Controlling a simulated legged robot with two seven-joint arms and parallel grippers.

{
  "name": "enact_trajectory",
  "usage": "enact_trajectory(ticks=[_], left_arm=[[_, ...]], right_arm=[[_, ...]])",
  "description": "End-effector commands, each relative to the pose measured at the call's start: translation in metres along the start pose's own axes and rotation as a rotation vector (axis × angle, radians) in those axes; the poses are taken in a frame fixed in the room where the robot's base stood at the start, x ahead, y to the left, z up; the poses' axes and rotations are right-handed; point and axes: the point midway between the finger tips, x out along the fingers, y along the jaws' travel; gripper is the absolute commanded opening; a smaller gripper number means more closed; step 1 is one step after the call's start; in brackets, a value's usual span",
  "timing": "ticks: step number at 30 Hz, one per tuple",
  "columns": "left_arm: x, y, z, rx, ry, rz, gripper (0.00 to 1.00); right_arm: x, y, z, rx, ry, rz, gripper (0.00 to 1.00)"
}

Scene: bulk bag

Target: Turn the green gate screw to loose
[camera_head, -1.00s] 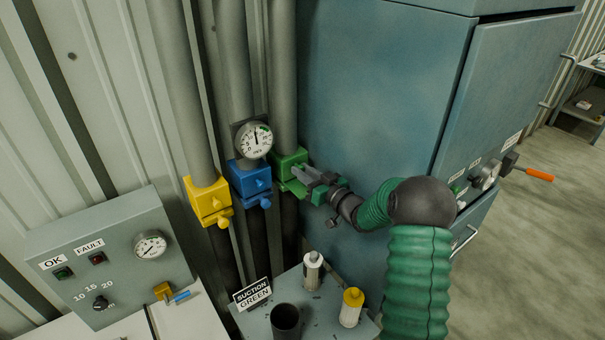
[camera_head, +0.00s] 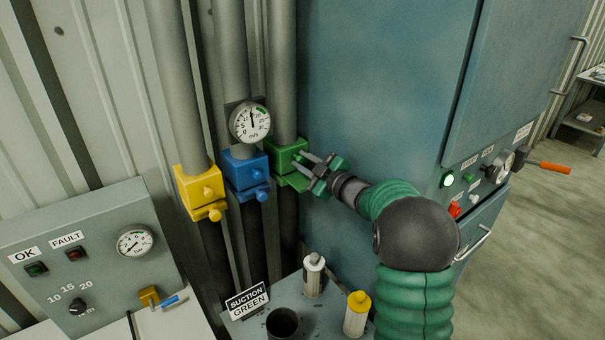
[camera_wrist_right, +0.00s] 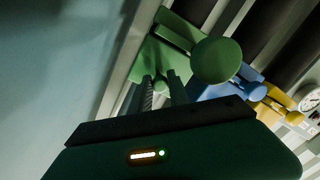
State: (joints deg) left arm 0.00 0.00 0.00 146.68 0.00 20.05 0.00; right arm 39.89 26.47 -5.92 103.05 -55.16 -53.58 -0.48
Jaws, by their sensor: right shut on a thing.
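The green gate block (camera_head: 287,158) sits on the rightmost of three grey pipes in the head view. In the right wrist view the green block (camera_wrist_right: 165,55) is at upper centre, with a round green knob (camera_wrist_right: 216,60) beside the fingers. My right gripper (camera_head: 299,160) comes from the lower right and its two fingers reach the front of the green block. In the wrist view the fingertips (camera_wrist_right: 162,80) are close together on the block's front, shut on the green gate screw, which they mostly hide. My left gripper is not in view.
A blue gate (camera_head: 246,173) and a yellow gate (camera_head: 200,188) stand left of the green one, with a gauge (camera_head: 250,122) above the blue. A teal cabinet (camera_head: 385,90) is close on the right. Bottles and a "SUCTION GREEN" sign (camera_head: 247,301) stand below.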

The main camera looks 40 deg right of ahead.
Motion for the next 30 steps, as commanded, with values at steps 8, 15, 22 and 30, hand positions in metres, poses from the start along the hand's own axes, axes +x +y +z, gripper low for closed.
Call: enact_trajectory(ticks=[8,15,22,30], left_arm=[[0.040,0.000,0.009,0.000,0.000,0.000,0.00],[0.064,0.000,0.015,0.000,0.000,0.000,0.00],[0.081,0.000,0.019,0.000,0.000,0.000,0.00],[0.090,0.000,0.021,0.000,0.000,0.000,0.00]], right_arm=[[-0.001,-0.007,0.008,-0.260,-0.024,-0.002,0.00],[0.000,-0.009,0.007,-0.471,-0.040,-0.003,0.00],[0.000,-0.009,0.006,-0.622,-0.050,-0.004,0.00],[0.001,-0.009,0.006,-0.719,-0.058,-0.006,0.00]])
